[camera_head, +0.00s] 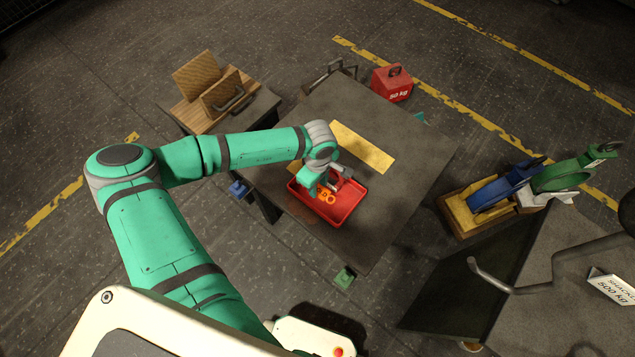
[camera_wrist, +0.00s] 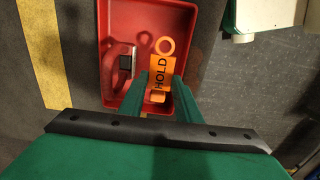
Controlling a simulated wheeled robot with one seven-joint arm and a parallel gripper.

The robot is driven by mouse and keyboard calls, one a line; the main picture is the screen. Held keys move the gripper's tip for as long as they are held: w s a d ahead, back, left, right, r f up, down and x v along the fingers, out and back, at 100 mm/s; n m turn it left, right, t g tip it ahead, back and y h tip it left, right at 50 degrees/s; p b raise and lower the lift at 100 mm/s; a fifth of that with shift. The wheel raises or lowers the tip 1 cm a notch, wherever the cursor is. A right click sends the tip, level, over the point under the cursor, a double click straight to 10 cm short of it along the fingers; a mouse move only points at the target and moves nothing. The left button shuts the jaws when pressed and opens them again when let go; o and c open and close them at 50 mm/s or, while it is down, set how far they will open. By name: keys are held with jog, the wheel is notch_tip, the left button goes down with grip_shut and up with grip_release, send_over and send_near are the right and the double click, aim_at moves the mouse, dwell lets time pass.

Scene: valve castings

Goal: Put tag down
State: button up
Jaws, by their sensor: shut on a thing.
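The tag is orange with a ring at one end and the word HOLD on it; it shows in the wrist view (camera_wrist: 162,72) and in the head view (camera_head: 327,196). My gripper (camera_wrist: 162,92) is shut on the tag's lower end, and it also shows in the head view (camera_head: 322,188). The tag is over the inside of a red tray (camera_head: 345,213); I cannot tell whether it touches the tray floor. A red metal part with a grey section (camera_wrist: 120,70) lies in the tray to the left of the tag.
The tray stands on a dark table (camera_head: 400,125) near its front left edge. A yellow strip (camera_head: 362,147) lies behind the tray. A red 50 kg weight (camera_head: 391,84) stands beyond the table. The table's right side is clear.

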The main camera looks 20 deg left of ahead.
jog(key=shift+f, duration=2.95)
jog(key=shift+f, duration=0.25)
jog(key=o, duration=1.1)
jog(key=shift+r, duration=0.1)
notch_tip(320, 180, up, 10)
jog(key=shift+w+f, duration=0.1)
jog(key=shift+f, duration=0.1)
jog(key=shift+d+r, duration=0.1)
jog(key=shift+r, duration=0.45)
